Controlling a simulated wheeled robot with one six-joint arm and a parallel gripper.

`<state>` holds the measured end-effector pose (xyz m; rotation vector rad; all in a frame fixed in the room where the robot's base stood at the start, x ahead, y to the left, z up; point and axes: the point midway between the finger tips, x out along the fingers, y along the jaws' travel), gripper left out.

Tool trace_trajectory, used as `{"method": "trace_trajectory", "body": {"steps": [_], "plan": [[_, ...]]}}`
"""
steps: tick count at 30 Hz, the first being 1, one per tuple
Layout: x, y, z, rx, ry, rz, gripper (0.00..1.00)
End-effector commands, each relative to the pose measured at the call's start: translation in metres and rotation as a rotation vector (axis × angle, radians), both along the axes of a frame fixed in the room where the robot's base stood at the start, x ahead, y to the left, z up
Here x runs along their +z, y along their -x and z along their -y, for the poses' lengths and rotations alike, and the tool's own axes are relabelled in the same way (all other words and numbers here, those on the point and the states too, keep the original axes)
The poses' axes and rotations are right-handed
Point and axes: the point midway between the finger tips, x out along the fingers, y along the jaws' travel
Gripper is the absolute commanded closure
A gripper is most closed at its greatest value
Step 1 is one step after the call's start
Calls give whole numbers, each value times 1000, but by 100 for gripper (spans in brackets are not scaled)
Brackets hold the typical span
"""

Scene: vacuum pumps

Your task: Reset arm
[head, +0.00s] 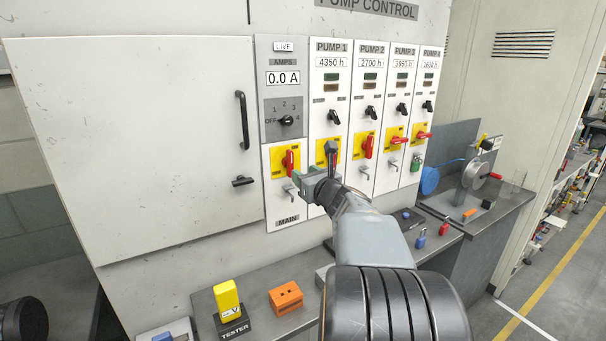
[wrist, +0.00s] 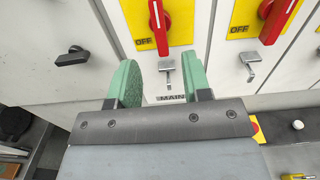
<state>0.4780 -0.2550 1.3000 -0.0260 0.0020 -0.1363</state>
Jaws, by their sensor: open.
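My gripper (head: 300,183) is in front of the lower part of the MAIN and PUMP 1 panels in the head view. In the wrist view, its two green fingers (wrist: 163,85) are apart with nothing between them. The MAIN red switch handle (wrist: 158,22) stands upright above the fingers; it also shows in the head view (head: 290,160). A grey hasp (wrist: 165,68) below that handle appears between the fingertips, and I cannot tell whether they touch it. The PUMP 1 red handle (wrist: 279,18) is tilted in the wrist view. Part of the PUMP 1 panel is hidden behind my arm.
A large white cabinet door (head: 140,140) is left of the panels. The bench below holds a yellow tester (head: 228,302), an orange block (head: 286,297), a blue padlock (head: 421,238) and a red padlock (head: 444,229). A green padlock (head: 415,167) is at PUMP 4. Floor is free at right.

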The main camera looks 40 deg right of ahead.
Motion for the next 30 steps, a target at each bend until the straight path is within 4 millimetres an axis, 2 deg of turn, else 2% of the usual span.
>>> {"method": "trace_trajectory", "body": {"steps": [18, 22, 23, 26, 29, 30], "plan": [[0, 1, 0, 0, 1, 0, 55], [0, 1, -2, 7, 66, -10, 55], [-3, 1, -4, 23, 118, -29, 55], [-30, 3, -19, 115, 336, -151, 55], [-64, 14, -46, 280, 623, -297, 55], [-77, 20, -63, 371, 751, -349, 55]]}}
